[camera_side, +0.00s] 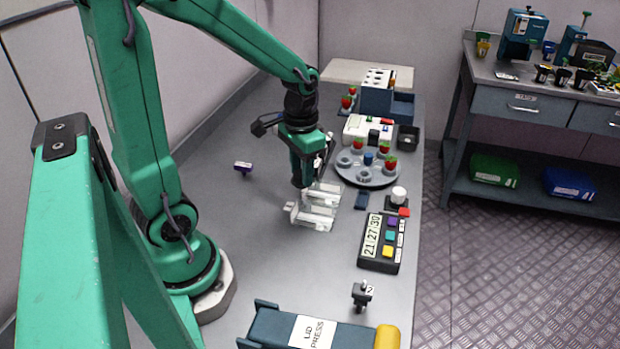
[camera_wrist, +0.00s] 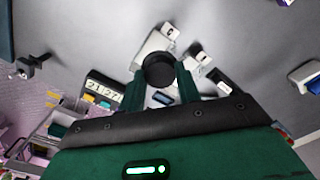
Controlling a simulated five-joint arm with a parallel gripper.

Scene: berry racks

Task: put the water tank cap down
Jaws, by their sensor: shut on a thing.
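My gripper (camera_side: 303,172) points down over the middle of the bench, just above two clear-and-white tanks. In the wrist view my gripper (camera_wrist: 160,84) has its two green fingers on either side of a round black cap (camera_wrist: 158,69), shut on it. The cap hides part of the nearer white tank (camera_wrist: 150,48) behind it. In the side view the tanks (camera_side: 313,218) stand side by side, and the cap shows only as a dark shape at the fingertips. I cannot tell whether the cap touches a tank.
A round grey turntable (camera_side: 366,176) with red berries stands to the right. A black timer box (camera_side: 381,243) with coloured buttons lies in front of it. A blue lid press (camera_side: 270,325) is at the near end. A small purple item (camera_side: 243,167) lies left on otherwise clear bench.

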